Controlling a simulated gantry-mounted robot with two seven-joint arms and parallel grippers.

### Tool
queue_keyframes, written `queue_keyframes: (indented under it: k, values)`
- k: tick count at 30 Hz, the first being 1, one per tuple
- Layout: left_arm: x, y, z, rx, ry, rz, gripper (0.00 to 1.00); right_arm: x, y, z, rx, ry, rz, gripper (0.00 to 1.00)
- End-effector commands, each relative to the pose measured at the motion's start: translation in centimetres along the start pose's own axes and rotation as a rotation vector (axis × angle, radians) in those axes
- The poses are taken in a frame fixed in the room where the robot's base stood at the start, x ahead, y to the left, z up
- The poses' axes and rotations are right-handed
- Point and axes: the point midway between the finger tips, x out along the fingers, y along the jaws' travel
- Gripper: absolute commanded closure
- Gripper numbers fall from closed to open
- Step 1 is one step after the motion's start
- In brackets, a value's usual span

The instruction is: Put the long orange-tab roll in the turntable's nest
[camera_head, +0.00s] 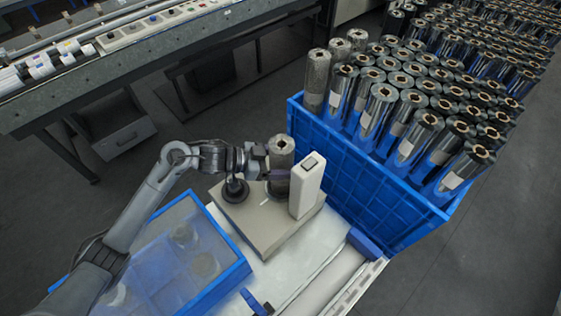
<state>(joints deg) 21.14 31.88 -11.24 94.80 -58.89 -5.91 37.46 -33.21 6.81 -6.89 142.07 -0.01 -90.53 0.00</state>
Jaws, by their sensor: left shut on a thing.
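My left gripper (268,166) is shut on a grey roll (281,153), which it holds upright over the beige base (262,228) of a small machine. The roll has a brownish core opening at its top; I cannot make out an orange tab. It stands close beside the white column (307,186) of the machine. I cannot tell whether its lower end touches anything. A dark round piece (235,190) sits on the base to the left of the roll, below my wrist. The turntable's nest cannot be made out clearly. My right gripper is not in view.
A blue crate (352,180) full of upright rolls (408,142) stands to the right, several grey ones at its left corner. A blue-rimmed clear-topped bin (229,276) is at the front left. A long machine bench (115,58) runs behind on the left.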

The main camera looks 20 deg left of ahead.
Motion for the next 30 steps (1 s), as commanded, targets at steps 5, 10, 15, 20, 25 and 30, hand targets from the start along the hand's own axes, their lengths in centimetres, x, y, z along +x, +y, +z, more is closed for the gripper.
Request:
queue_keyframes:
  k: [5, 10, 15, 20, 25, 30]
  values:
    - [0.0, -0.1, -0.1, 0.002, 0.005, -0.002, 0.94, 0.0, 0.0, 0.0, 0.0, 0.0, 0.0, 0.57]
    - [0.1, 0.0, 0.2, 0.0, 0.0, 0.0, 0.06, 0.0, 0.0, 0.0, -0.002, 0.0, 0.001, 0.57]
    - [0.1, 0.0, 0.2, 0.0, 0.0, 0.0, 0.02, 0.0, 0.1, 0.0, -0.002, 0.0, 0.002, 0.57]
    - [0.0, 0.0, 0.1, 0.0, 0.0, 0.0, 0.02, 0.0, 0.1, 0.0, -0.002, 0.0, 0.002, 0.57]
    - [-1.0, -0.1, 0.0, 0.0, -0.002, -0.002, 0.02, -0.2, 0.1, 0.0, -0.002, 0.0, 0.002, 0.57]
    - [-3.6, -0.1, -0.1, 0.002, -0.003, -0.002, 0.02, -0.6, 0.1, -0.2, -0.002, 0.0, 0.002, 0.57]
